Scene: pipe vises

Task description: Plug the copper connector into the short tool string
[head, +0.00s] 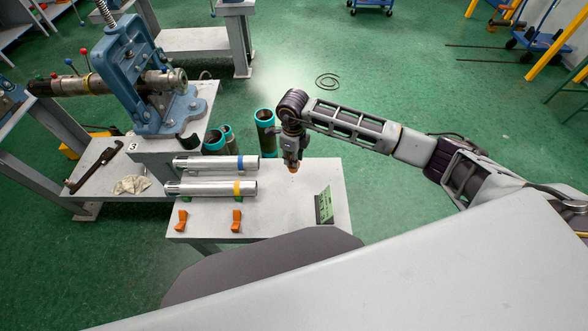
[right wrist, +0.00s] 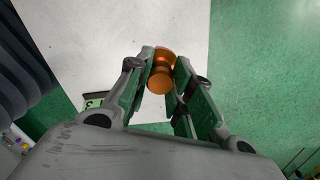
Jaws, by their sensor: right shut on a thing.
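The copper connector (right wrist: 161,72) is an orange-brown spool shape between the fingers of my right gripper (right wrist: 162,85) in the right wrist view. In the head view, my right gripper (head: 293,163) points down over the right part of the white table (head: 290,220), shut on the connector, whose tip (head: 293,170) shows below the fingers. Two silver tubes lie left of the gripper: one with a blue band (head: 215,163), one with a yellow band (head: 210,188). A longer pipe (head: 105,82) sits in the blue vise. I cannot tell which is the short tool string. My left gripper is not in view.
Teal-rimmed cylinders (head: 266,135) stand behind the tubes. Orange supports (head: 236,221) are at the table's front left, and a green-and-black card (head: 324,206) is at the right. The blue vise (head: 140,75) stands on a bench at the left. The table between card and tubes is clear.

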